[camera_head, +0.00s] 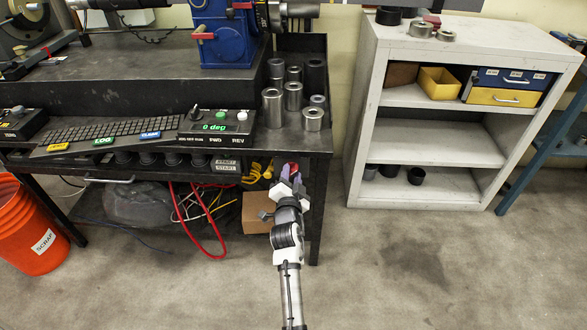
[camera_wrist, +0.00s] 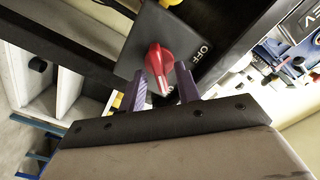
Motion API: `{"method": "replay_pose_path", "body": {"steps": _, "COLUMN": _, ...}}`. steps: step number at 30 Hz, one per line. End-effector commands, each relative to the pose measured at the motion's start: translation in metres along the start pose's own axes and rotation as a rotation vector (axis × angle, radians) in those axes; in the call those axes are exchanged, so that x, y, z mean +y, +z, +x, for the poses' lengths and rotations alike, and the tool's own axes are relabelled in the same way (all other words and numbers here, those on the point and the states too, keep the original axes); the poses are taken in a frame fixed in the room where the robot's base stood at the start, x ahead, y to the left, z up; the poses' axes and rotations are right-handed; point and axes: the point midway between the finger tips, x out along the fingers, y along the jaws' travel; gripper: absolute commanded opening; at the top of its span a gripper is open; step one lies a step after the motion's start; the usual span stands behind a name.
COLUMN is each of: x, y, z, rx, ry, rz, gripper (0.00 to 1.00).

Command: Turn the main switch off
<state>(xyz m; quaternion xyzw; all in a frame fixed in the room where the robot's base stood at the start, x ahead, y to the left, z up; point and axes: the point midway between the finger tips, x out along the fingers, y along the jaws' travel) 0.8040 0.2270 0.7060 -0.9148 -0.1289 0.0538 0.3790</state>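The main switch has a red handle (camera_wrist: 160,62) on a dark grey plate (camera_wrist: 205,50) marked OFF, seen in the wrist view. In the head view my gripper (camera_head: 287,173) is below the bench's front right corner and mostly covers the switch, with a bit of red showing between the fingers.
The black bench (camera_head: 318,140) carries a control panel (camera_head: 218,127) reading 0 deg and several metal cylinders (camera_head: 293,97). A cardboard box (camera_head: 257,212) and cables lie beneath it. A grey shelf (camera_head: 440,48) stands at right, an orange bucket (camera_head: 30,225) at left. The front floor is clear.

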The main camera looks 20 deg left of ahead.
Motion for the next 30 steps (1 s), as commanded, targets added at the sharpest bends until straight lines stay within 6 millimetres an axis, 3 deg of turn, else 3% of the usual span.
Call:
{"method": "replay_pose_path", "body": {"steps": 11, "x": -0.0003, "y": 0.0005, "z": -0.0004, "rx": 0.0, "ry": 0.0, "rz": 0.0, "gripper": 0.33}}
{"method": "replay_pose_path", "body": {"steps": 18, "x": -0.0002, "y": 0.0004, "z": -0.0004, "rx": 0.0, "ry": 0.0, "rz": 0.0, "gripper": 0.01}}
{"method": "replay_pose_path", "body": {"steps": 30, "x": -0.0001, "y": 0.0002, "z": -0.0002, "rx": 0.001, "ry": 0.0, "rz": -0.036, "gripper": 0.0}}
